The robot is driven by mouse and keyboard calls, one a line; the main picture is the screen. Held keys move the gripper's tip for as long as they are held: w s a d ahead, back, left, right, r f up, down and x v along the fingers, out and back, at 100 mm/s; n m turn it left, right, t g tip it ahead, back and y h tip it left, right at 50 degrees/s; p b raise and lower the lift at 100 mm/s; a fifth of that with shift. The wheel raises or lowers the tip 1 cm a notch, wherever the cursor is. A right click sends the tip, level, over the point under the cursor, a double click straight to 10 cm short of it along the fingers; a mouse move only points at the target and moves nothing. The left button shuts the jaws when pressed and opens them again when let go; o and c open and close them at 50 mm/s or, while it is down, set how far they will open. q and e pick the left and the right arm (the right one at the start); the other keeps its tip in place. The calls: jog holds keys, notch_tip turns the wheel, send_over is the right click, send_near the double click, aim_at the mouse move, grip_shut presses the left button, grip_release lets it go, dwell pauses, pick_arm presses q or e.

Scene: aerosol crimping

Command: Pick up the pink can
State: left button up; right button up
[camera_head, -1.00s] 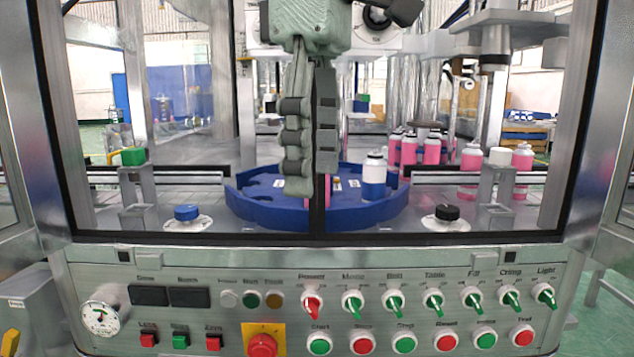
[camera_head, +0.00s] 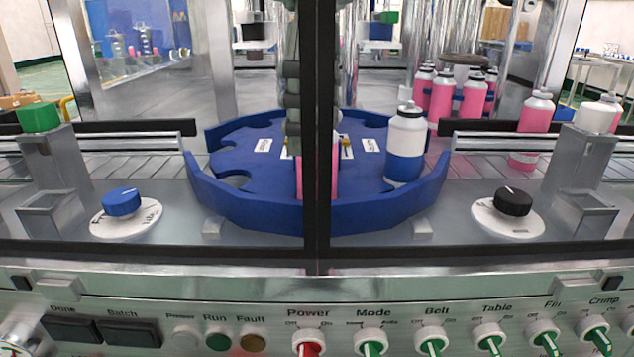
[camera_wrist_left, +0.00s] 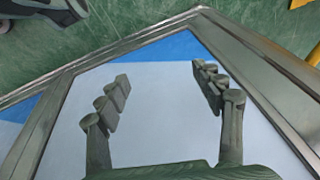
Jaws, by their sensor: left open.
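A pink can (camera_head: 334,172) stands at the front of the blue round table (camera_head: 240,190), largely hidden behind a dark upright of the machine frame. My right gripper (camera_head: 293,125) hangs down inside the machine, at the can's upper part.
A white-and-blue can (camera_head: 406,145) stands on the table's right side. Several pink cans (camera_head: 443,98) cluster behind it, and another pink can (camera_head: 535,115) is further right. A blue knob (camera_head: 122,202) and a black knob (camera_head: 513,202) flank the table.

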aim_at(317, 147)
pick_arm(q)
jog(key=shift+s+a+f, duration=0.1)
jog(key=shift+s+f, duration=0.3)
jog(key=shift+f, duration=0.45)
pick_arm(e)
jog(key=shift+w+f, duration=0.15)
jog(key=shift+f, duration=1.65)
jog(key=c, duration=1.2)
jog(key=shift+c, duration=0.2)
jog(key=shift+r, duration=0.45)
notch_tip(317, 147, up, 4)
jog(key=shift+a+f, duration=0.1)
jog(key=shift+f, duration=0.1)
pick_arm(q)
jog(key=shift+w+r, duration=0.3)
jog(key=shift+r, duration=0.45)
pick_arm(e)
jog(key=s+a+r, duration=0.2)
jog(key=a+r, duration=0.4)
jog(key=a, duration=0.5)
jog(key=shift+a+r, duration=0.15)
jog(key=shift+r, duration=0.15)
pick_arm(q)
jog(key=shift+w+r, duration=0.1)
jog(key=shift+w, duration=0.05)
